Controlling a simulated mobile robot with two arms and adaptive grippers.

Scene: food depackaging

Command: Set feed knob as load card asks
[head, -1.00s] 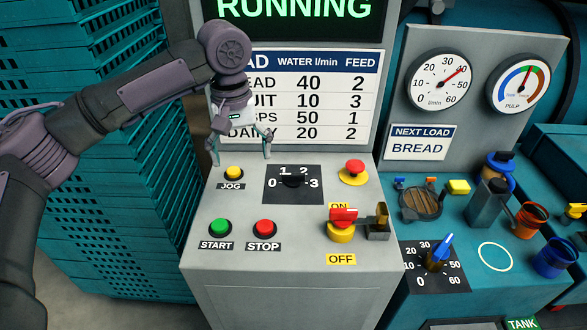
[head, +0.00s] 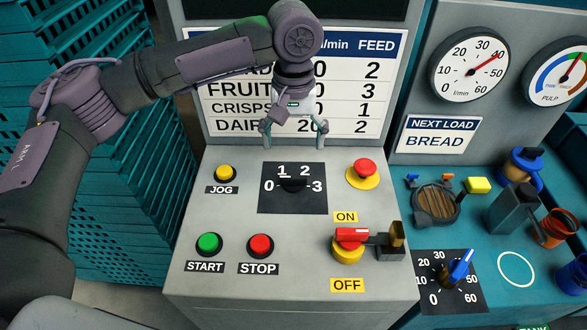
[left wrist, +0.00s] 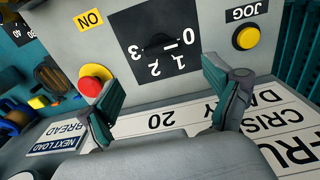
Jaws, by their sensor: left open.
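The feed knob (head: 293,186) is a dark knob on a black plate marked 0 to 3, on the grey console. A white mark shows close to the 1, so it appears set near 1. The plate also shows upside down in the left wrist view (left wrist: 155,45). The load card (head: 365,90) behind it has a FEED column reading 2, 3, 1, 2 from top to bottom; my arm hides part of it. The NEXT LOAD sign (head: 436,136) reads BREAD. My left gripper (head: 293,143) is open and empty, above and behind the knob. My right gripper is out of view.
A yellow JOG button (head: 225,173), green START button (head: 208,244), red STOP button (head: 260,246) and red mushroom button (head: 364,172) surround the plate. A red-handled ON/OFF switch (head: 351,242) stands at front right. A blue-pointer knob (head: 458,269) is further right.

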